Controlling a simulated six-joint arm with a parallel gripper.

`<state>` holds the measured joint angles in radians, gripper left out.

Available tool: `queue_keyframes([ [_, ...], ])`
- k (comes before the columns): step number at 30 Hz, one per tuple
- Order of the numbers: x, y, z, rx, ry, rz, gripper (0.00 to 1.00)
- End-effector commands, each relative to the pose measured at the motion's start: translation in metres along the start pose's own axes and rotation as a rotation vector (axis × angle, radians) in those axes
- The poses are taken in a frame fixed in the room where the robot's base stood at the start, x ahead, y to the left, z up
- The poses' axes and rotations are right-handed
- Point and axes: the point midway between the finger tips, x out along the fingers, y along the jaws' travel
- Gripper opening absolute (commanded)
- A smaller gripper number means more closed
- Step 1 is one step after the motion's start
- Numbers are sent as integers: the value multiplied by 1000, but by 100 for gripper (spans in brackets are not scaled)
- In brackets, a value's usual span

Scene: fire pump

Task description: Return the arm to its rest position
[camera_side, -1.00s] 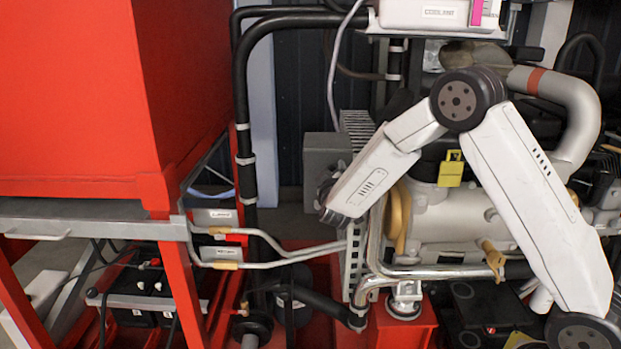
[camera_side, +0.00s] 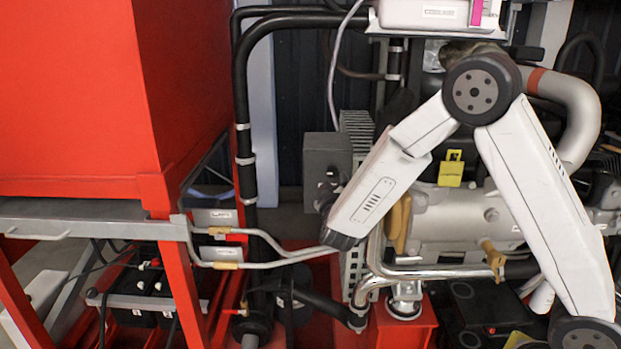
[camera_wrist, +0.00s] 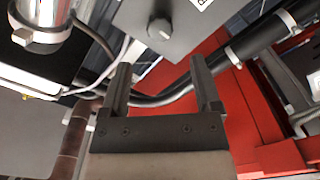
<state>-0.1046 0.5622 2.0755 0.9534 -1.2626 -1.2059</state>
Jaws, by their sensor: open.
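My gripper (camera_wrist: 160,80) shows in the wrist view with its two dark fingers spread apart. Nothing is held between them; a black pipe (camera_wrist: 168,99) and a red surface show in the background beyond the gap. In the side view, my white arm bends at a high elbow, and its forearm slopes down to the left in front of the engine. The gripper fingers cannot be made out there, being hidden by or behind the wrist end.
A grey box (camera_side: 325,170) with a knob stands just left of my wrist and shows in the wrist view (camera_wrist: 165,25). Metal pipes (camera_side: 275,243), a vertical black hose (camera_side: 245,130) and a large red tank (camera_side: 75,90) lie further left. A yellow tag (camera_side: 451,170) hangs behind my arm.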

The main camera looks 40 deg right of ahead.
Motion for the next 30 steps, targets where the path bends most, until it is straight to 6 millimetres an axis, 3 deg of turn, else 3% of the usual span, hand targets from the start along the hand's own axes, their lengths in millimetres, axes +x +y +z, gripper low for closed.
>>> queue_keyframes([
  [8, -3, -5, -2, 44, 8, -80, 81],
  [14, -14, -19, -4, 138, 6, -275, 81],
  [23, -59, -42, 8, 262, -103, -651, 81],
  [30, -108, -47, 34, 288, -286, -897, 81],
])
